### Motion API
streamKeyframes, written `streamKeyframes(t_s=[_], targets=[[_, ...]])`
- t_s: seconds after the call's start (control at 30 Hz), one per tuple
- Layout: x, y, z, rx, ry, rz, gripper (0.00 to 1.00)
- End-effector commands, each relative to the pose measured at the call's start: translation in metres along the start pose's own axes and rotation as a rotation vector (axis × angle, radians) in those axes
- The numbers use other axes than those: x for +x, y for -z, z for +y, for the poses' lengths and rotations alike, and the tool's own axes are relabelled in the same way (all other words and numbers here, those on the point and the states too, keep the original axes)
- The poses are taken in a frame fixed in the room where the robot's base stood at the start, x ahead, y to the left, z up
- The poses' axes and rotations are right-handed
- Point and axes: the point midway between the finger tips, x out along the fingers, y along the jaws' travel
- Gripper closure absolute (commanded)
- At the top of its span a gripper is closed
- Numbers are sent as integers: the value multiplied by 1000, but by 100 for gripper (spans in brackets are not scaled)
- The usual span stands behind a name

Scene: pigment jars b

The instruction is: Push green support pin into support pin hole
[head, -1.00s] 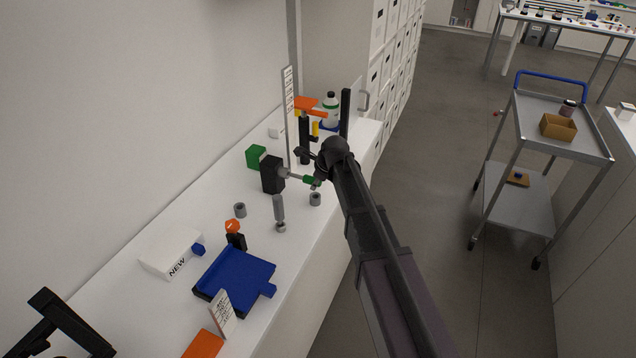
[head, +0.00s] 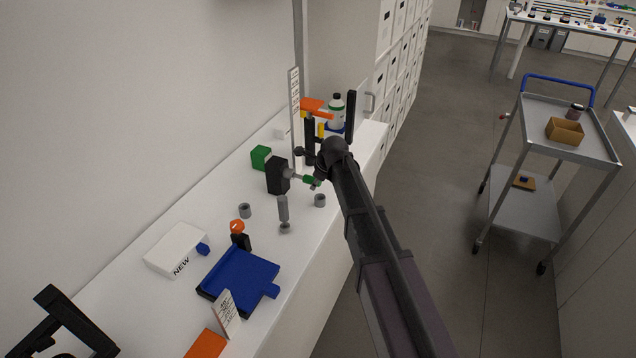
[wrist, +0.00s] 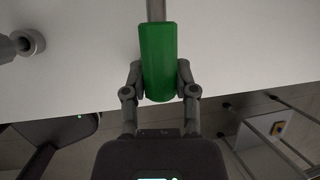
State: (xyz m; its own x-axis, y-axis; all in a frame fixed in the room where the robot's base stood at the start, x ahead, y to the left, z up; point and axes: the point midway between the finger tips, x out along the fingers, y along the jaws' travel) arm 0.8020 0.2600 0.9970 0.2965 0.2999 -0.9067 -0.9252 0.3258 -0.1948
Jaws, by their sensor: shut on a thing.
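The green support pin (wrist: 158,60) has a green handle and a grey metal shank; the handle also shows in the head view (head: 309,180). My gripper (wrist: 160,84) is shut on the green handle, one finger on each side. The pin lies about level, its shank (head: 297,177) pointing left toward a black block (head: 278,175) on the bench. The shank's end is at the block's right side. How deep it sits in the hole cannot be told, as the hole is hidden.
A grey upright post (head: 283,208) and grey rings (head: 320,200) stand near the block on the white bench. A green box (head: 261,157) is behind it. A blue tray (head: 238,278) and a white box (head: 177,249) lie nearer. A thin upright sign (head: 295,115) stands close behind the pin.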

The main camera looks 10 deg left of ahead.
Motion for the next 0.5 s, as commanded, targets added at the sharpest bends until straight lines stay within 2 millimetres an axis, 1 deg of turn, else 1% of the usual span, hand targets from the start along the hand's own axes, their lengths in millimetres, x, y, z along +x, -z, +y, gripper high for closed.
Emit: streamKeyframes(t_s=[0.5], targets=[[4,-8,-1,0,1,0,100]])
